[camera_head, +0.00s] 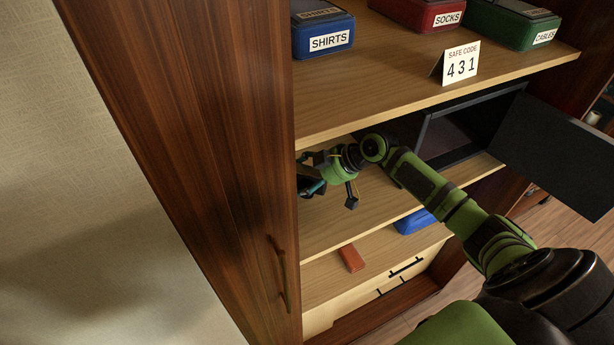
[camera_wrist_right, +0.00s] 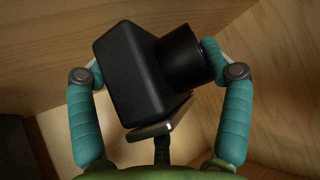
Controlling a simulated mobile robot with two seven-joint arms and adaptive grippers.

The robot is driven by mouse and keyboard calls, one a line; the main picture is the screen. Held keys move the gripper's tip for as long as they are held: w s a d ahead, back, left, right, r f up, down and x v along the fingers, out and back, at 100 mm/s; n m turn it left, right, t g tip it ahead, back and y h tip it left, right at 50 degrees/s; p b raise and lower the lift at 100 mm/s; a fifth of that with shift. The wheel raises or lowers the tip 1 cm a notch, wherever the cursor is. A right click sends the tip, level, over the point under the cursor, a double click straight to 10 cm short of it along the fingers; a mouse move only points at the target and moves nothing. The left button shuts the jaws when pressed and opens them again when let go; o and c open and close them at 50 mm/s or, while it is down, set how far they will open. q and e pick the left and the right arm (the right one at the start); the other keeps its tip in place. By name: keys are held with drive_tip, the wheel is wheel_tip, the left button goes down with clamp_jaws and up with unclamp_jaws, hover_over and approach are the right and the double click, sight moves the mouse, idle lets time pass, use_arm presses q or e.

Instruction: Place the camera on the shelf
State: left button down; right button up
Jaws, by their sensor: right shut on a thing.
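The black camera (camera_wrist_right: 130,75) with its round lens barrel (camera_wrist_right: 189,55) is between the teal fingers of my right gripper (camera_wrist_right: 152,60) in the right wrist view. The gripper is shut on it and the camera looks tilted. In the head view my right gripper (camera_head: 316,187) is inside the wardrobe, at the left end of the middle shelf (camera_head: 375,202). The camera is mostly hidden there by the gripper and the wardrobe side. I cannot tell whether it touches the shelf. My left gripper is not in view.
The upper shelf (camera_head: 385,85) holds blue, red and green boxes and a code card (camera_head: 461,63). An open safe (camera_head: 455,135) with its door (camera_head: 560,150) swung out stands right of my arm. A blue item (camera_head: 414,222) and an orange-brown item (camera_head: 351,258) lie lower down.

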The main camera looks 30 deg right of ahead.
drive_tip(key=shift+w+f+p, duration=0.3)
drive_tip(key=shift+f+p, duration=0.15)
drive_tip(key=shift+f, duration=0.2)
drive_tip(key=shift+f, duration=0.1)
drive_tip(key=shift+s+f+b, duration=0.1)
drive_tip(key=shift+f+b, duration=0.45)
drive_tip(key=shift+b, duration=0.2)
drive_tip(key=o, duration=1.3)
drive_tip(key=shift+s, duration=0.1)
drive_tip(key=shift+o, duration=0.3)
drive_tip(key=shift+f, duration=0.15)
drive_tip(key=shift+r, duration=0.2)
